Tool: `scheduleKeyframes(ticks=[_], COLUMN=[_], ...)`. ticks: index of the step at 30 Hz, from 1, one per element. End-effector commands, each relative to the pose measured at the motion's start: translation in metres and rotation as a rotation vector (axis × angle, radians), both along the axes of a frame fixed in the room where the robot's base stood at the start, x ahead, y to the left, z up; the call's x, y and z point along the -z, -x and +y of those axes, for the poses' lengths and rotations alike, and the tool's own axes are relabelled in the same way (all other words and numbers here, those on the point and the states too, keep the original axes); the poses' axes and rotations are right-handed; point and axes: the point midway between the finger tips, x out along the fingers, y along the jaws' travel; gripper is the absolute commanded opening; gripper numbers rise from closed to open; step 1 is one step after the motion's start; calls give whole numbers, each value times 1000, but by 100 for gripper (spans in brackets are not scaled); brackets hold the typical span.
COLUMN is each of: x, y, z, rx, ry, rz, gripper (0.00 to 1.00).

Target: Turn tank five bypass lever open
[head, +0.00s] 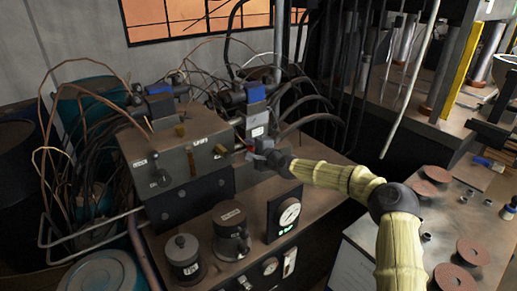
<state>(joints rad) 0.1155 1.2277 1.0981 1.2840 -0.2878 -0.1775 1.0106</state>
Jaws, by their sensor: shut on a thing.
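My arm reaches in from the lower right, and my gripper (257,152) is at the front of the valve gear, right of a grey control box (185,150). The jaws are shut on a small lever by a labelled valve block (257,122). A bit of red shows right at the jaws; most of the lever is hidden by the gripper. I cannot read which tank the labels name, nor tell the lever's exact angle. Blue-topped parts (255,85) stand just above the block.
A lit gauge box (285,215) and two dark labelled canisters (231,230) (183,256) stand on the bench in front. Cables and hoses crowd the left and back. Reddish discs (473,251) lie on the right-hand table. A blue drum (100,272) stands lower left.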

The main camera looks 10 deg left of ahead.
Motion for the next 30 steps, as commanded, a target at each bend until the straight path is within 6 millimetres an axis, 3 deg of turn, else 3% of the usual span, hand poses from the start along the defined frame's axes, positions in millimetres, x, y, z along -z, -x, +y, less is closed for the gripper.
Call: scheduleKeyframes(ticks=[11,12,15,30], x=[3,3,3,-1], y=[2,2,2,7], z=[2,2,2,-9], rx=[-4,-4,-3,0], ry=[-2,-2,-2,-3], rz=[10,10,9,4], gripper=[0,30,48,48])
